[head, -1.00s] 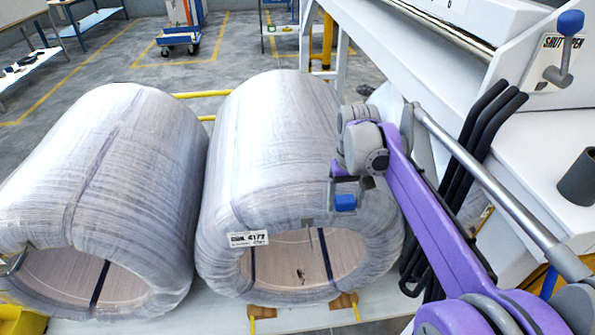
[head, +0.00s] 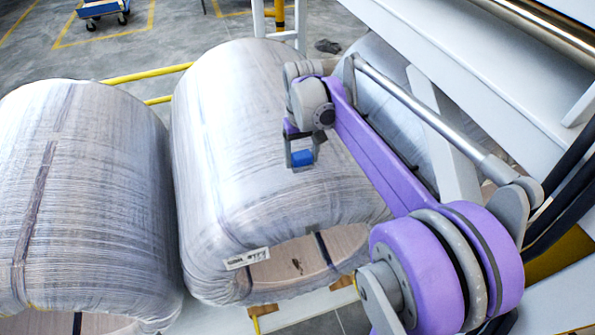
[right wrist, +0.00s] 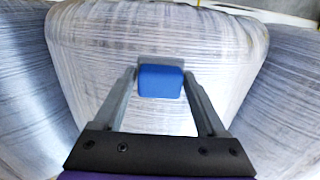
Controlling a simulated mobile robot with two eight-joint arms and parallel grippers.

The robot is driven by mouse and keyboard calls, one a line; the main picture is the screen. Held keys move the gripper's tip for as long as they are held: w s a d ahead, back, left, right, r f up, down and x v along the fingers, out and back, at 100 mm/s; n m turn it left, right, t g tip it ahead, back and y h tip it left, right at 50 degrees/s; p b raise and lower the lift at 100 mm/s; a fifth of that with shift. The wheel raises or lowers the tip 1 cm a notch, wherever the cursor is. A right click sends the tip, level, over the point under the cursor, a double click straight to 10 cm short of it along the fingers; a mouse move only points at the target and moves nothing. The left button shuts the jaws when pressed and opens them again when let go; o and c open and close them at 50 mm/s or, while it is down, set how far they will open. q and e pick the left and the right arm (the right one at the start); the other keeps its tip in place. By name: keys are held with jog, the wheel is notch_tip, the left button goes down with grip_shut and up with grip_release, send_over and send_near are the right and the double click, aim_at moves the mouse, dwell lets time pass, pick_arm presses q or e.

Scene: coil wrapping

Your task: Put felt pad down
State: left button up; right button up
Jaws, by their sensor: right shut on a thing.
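The blue felt pad (head: 302,158) is a small block held between the fingertips of my right gripper (head: 300,150). In the right wrist view the pad (right wrist: 160,82) sits between the two grey fingers of the gripper (right wrist: 160,76). Both are over the upper side of the middle wrapped coil (head: 235,130), behind its white label (head: 247,258). I cannot tell whether the pad touches the wrap. My left gripper is not in view.
Another wrapped coil (head: 90,180) lies close on the left. Part of a further coil shows behind my right arm. A white machine frame (head: 450,60) stands on the right. A yellow rail (head: 150,72) runs behind the coils.

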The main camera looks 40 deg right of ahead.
aim_at(302, 182)
notch_tip(302, 182, down, 3)
jog(key=shift+s+r, duration=0.15)
jog(key=shift+r, duration=0.05)
jog(key=shift+f, duration=2.05)
jog(key=shift+f+b, duration=0.2)
jog(key=shift+b, duration=0.1)
jog(key=o, duration=1.1)
jog(key=shift+r, duration=0.2)
